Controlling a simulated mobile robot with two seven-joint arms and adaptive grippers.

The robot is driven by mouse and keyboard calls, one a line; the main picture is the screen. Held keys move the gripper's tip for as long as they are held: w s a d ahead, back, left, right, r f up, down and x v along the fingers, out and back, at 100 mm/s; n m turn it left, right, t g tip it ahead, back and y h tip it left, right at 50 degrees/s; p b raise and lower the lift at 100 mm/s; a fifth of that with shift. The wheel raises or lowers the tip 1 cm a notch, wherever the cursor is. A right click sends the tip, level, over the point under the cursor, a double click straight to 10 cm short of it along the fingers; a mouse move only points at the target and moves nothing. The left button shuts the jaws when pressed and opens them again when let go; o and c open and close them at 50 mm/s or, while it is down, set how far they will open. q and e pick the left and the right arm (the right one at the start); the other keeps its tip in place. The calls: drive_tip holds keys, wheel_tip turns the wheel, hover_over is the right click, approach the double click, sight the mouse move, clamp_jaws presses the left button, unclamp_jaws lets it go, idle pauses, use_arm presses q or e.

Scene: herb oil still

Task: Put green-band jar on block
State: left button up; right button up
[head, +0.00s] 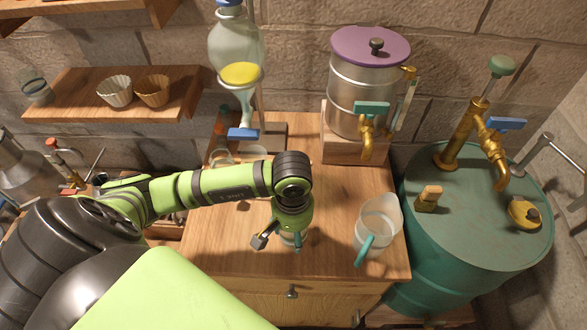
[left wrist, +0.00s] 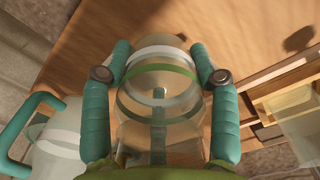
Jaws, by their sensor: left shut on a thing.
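The green-band jar (left wrist: 160,85) is clear glass with a green band and a white band, seen in the left wrist view. My left gripper (left wrist: 160,82) is shut on it, one teal finger along each side. In the head view my left gripper (head: 290,240) points down over the wooden worktop (head: 335,250), mostly hiding the jar. I cannot tell whether the jar touches the worktop. A wooden block (head: 342,150) stands under the steel tank at the back; I cannot tell whether it is the task's block. My right gripper is not in view.
A glass pitcher (head: 380,220) with a teal handle stands right of the gripper; it also shows in the left wrist view (left wrist: 58,135). The purple-lidded steel tank (head: 360,90) and a glass funnel (head: 238,60) stand behind. A green drum (head: 480,230) is at the right.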

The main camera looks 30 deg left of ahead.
use_arm(q)
drive_tip(key=shift+f, duration=0.85)
drive_tip(key=shift+f, duration=0.2)
drive_tip(key=o, duration=1.4)
drive_tip(key=shift+c, duration=0.2)
drive_tip(key=shift+r, duration=0.15)
